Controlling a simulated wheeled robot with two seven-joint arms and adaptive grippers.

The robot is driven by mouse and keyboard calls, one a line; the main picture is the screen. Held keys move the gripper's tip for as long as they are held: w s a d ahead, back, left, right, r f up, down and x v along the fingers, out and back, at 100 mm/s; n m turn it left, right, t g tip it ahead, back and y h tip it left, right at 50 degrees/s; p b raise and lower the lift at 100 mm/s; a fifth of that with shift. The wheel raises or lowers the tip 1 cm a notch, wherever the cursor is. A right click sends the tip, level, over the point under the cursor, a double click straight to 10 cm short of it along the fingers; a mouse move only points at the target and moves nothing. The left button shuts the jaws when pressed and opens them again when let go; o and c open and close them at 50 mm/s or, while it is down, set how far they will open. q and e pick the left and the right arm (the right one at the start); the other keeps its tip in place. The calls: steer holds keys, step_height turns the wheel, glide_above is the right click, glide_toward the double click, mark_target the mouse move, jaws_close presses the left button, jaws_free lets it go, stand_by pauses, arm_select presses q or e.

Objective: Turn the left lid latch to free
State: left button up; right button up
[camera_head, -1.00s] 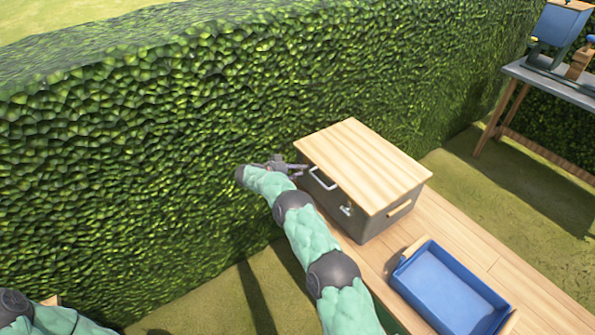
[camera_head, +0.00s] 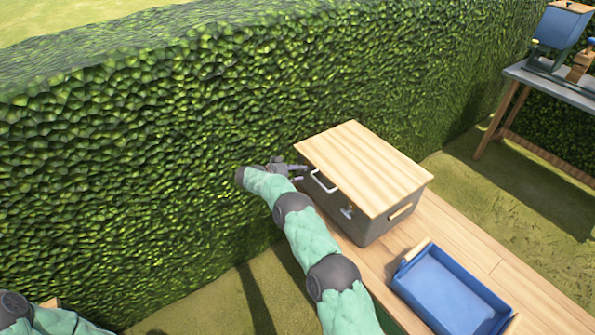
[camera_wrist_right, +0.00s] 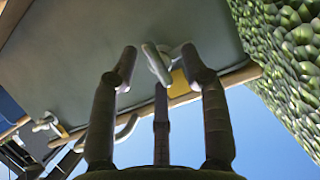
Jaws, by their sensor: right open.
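A grey box with a pale wooden lid (camera_head: 365,165) stands on a wooden table. A white handle (camera_head: 323,182) and the right lid latch (camera_head: 347,212) show on its front. The left lid latch, a small metal lever (camera_wrist_right: 157,64) with a yellow plate behind it, shows in the right wrist view; my gripper hides it in the head view. My right gripper (camera_head: 298,172) is at the box's front left corner. In the wrist view its open fingers (camera_wrist_right: 158,57) are on both sides of the latch lever; I cannot tell whether they touch it. My left gripper is out of view.
A blue tray (camera_head: 402,292) lies on the table (camera_head: 470,250) to the right of the box. A tall hedge (camera_head: 150,150) runs close behind the box and my right arm. A grey-topped side table (camera_head: 550,82) with a blue device stands at the far right.

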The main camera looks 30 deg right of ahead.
steer(key=v, duration=1.2)
steer(key=shift+d, duration=0.1)
steer(key=s+a+f+n+t+y, duration=0.25)
steer(key=f+n+t+y, duration=0.2)
steer(key=f, duration=0.35)
steer(key=s+a+f+n+t+y, duration=0.1)
steer(key=a+f+n+t+y, duration=0.3)
steer(key=f, duration=0.3)
steer(key=s+a+f+n+g+y, duration=0.2)
steer(key=s+a+f+n, duration=0.1)
steer(key=s+a+f, duration=0.3)
steer(key=s+a+n+g+y, duration=0.1)
steer(key=s+a+g+y, duration=0.1)
steer(key=s, duration=0.9)
steer(key=s+a+n+g+y, duration=0.1)
steer(key=s+a, duration=0.4)
steer(key=s, duration=0.6)
steer(key=s+a+n+g+y, duration=0.1)
steer(key=s+a+g+y, duration=0.2)
steer(key=s, duration=0.9)
steer(key=shift+a+f+g+y, duration=0.25)
steer(key=shift+g+y, duration=0.3)
steer(key=shift+c, duration=0.3)
